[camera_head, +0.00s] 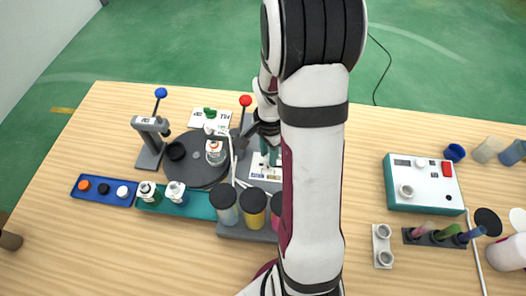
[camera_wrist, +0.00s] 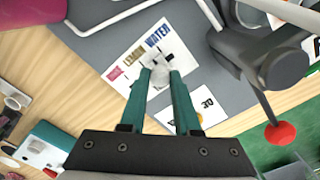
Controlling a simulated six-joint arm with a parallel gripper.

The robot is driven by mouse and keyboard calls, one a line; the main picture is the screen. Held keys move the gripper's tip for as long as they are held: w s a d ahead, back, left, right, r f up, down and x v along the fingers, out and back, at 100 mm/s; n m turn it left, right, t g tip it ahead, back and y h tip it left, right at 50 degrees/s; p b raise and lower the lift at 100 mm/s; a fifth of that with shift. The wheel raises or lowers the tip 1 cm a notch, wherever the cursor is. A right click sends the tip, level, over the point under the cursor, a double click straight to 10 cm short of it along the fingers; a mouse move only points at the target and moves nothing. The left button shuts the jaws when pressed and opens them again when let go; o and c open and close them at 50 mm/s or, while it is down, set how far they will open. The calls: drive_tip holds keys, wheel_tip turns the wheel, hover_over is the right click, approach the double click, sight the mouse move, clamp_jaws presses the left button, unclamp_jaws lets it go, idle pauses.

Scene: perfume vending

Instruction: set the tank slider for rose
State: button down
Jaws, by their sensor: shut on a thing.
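The slider panel is a white card (camera_wrist: 187,45) with pink, yellow and blue labels in a row; the blue one reads WATER and the yellow one LEMON. It also shows in the head view (camera_head: 257,174), partly behind my arm. My gripper (camera_wrist: 160,78) has teal fingers closed on a pale slider knob (camera_wrist: 159,72) at the panel. Dark marks show beside the knob, near the fingertips. Which label the knob lines up with I cannot tell. In the head view my gripper (camera_head: 269,158) is largely hidden by my arm.
Tanks with dark lids, blue-grey (camera_head: 228,214), yellow (camera_head: 253,220) and pink (camera_head: 275,224), stand in front of the panel. A red-knobbed lever (camera_wrist: 280,133) is close to my gripper's right. A dark turntable (camera_head: 193,167) carries a bottle (camera_head: 215,153). A teal-sided box (camera_head: 421,183) stands right.

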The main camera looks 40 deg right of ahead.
drive_tip(key=s+d, duration=0.4)
drive_tip(key=shift+d, duration=0.1)
drive_tip(key=shift+s, duration=0.1)
drive_tip(key=c, duration=0.6)
unclamp_jaws()
wheel_tip(320, 180, up, 16)
drive_tip(key=shift+f, duration=0.1)
